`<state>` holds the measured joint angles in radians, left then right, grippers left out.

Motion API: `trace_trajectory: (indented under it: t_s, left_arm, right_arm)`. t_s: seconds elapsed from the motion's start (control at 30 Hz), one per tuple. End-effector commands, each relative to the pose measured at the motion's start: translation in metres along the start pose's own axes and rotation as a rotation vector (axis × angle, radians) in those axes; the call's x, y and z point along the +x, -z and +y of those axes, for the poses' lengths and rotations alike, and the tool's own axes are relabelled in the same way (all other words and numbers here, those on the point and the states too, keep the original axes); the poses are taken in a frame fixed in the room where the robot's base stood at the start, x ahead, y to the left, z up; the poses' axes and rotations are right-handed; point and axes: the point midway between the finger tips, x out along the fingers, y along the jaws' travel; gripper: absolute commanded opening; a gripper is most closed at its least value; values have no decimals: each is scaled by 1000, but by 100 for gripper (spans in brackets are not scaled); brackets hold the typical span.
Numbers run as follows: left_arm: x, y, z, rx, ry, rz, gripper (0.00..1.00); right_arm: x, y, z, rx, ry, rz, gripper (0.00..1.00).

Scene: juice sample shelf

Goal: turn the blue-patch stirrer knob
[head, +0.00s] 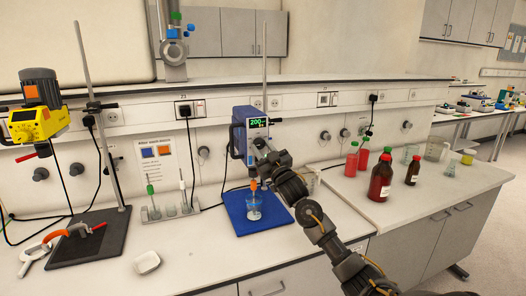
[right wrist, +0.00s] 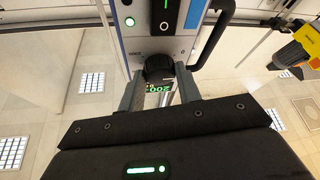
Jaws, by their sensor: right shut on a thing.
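The blue stirrer (head: 238,139) hangs on an upright rod above a blue base plate (head: 236,215). Its lit display (head: 258,123) reads 200 in green. My right gripper (head: 262,152) is at the stirrer's front, below the display. In the right wrist view, the black knob (right wrist: 158,68) sits between the two fingertips of my right gripper (right wrist: 159,88), which is shut on it. Green digits show just below the knob there. In the head view the gripper hides the knob. A beaker (head: 253,208) with bluish contents stands under the stirrer. My left gripper is not in view.
A yellow stirrer (head: 30,123) with an orange patch stands at left over a dark base plate (head: 90,245). A placard (head: 162,160) with orange and blue squares leans behind a tube rack (head: 170,210). Brown bottles (head: 380,180) stand right of my arm. The front middle bench is mostly clear.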

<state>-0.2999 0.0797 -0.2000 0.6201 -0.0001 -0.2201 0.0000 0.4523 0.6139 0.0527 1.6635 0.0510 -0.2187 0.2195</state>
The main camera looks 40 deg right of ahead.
Motion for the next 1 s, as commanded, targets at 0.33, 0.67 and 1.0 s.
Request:
trace_trajectory:
  t_s: [0.33,0.67,1.0]
  left_arm:
    - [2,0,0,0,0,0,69]
    - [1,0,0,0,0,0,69]
    - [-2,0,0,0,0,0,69]
  right_arm:
    - [0,0,-5,304,-138,11,11]
    - [1,2,-8,586,-267,24,11]
    - [2,3,-9,825,-377,34,11]
